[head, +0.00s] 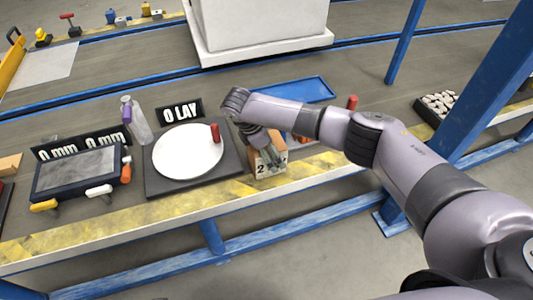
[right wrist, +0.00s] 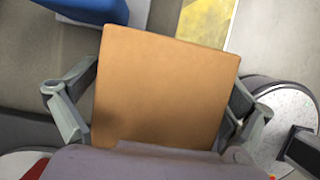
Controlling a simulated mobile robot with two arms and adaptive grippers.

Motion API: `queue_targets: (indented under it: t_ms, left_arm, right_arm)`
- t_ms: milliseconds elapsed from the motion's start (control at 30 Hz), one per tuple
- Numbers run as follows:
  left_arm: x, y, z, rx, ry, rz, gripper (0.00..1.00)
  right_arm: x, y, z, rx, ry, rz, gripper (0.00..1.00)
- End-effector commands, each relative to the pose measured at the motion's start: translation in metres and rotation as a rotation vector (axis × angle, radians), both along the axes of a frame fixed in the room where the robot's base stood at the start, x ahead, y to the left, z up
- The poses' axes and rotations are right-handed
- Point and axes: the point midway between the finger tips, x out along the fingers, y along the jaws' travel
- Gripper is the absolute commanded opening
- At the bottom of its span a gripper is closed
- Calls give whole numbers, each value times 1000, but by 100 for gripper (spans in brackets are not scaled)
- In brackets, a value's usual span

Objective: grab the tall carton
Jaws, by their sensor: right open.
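The tall carton (head: 261,170) is a tan box with a "2" on its pale front face, standing at the front of the bench right of the round white plate. In the right wrist view its plain brown top (right wrist: 168,85) fills the middle. My right gripper (head: 271,156) is open over the carton, pointing down. In the right wrist view one finger is on the left side of the carton and the other on the right. I cannot tell whether they touch it. The gripper hides part of the carton in the head view. My left gripper is not in view.
The round white plate (head: 180,155) on a dark base, with a red-handled item, is close left of the carton. A blue tray (head: 285,91) lies behind my arm. A blue post (head: 490,75) rises at right.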

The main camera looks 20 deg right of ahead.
Motion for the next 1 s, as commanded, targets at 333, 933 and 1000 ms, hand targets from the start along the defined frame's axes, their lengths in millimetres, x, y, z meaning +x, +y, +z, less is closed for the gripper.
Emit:
queue_targets:
  t_ms: [333, 933, 1000]
  left_arm:
    - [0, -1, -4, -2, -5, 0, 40]
    - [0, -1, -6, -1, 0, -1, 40]
    - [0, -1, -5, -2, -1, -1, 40]
  right_arm:
    - [0, 0, -1, 0, 0, 0, 98]
    - [0, 0, -2, 0, 0, 0, 80]
    - [0, 0, -2, 0, -1, -1, 75]
